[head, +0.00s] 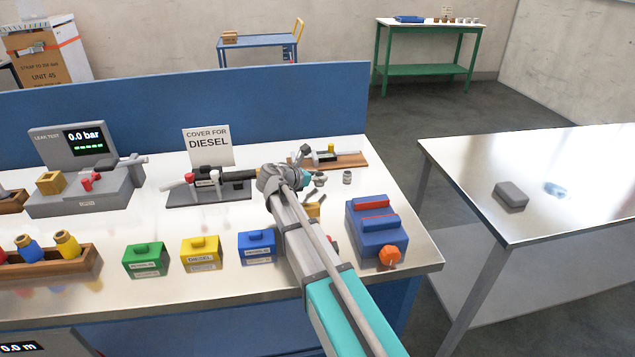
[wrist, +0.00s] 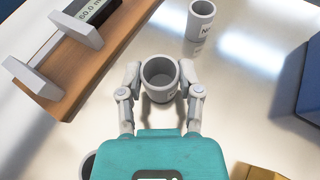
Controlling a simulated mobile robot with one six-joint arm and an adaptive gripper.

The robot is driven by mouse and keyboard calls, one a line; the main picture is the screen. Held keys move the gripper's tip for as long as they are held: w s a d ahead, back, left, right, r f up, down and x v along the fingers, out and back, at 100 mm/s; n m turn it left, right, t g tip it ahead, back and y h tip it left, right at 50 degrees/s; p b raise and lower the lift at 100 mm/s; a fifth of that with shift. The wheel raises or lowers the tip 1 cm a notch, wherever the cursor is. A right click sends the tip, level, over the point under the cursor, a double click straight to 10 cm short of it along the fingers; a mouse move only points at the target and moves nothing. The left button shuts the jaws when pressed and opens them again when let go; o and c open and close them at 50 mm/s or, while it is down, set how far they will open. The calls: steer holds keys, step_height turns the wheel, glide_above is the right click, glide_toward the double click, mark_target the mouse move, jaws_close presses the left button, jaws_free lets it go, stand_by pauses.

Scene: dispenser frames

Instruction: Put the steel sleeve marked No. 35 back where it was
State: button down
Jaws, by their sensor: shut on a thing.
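My gripper (wrist: 160,82) is shut on a grey steel sleeve (wrist: 158,92), with one finger on each side of its wall. The sleeve is upright with its open top facing the camera; its marking is turned too far to read. I cannot tell whether it touches the bench. In the head view my gripper (head: 316,181) is over the bench, near the wooden board. A second steel sleeve (wrist: 200,24) stands free beyond the held one, and shows in the head view (head: 347,177) to the right. Its label begins with "N"; the number is unreadable.
A wooden board (wrist: 112,55) with a caliper-like gauge lies left of the held sleeve in the wrist view. A blue box (head: 375,228) with an orange knob stands at the bench's right. A brass block (wrist: 262,172) is close by. A separate steel table (head: 560,160) is farther right.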

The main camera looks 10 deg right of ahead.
steer(key=shift+f, duration=0.1)
stand_by(0.3)
steer(key=shift+f, duration=0.15)
steer(key=shift+c, duration=1.4)
jaws_free()
steer(key=shift+r, duration=0.25)
steer(key=p+v, duration=0.4)
steer(key=v, duration=0.8)
steer(key=shift+p, duration=0.35)
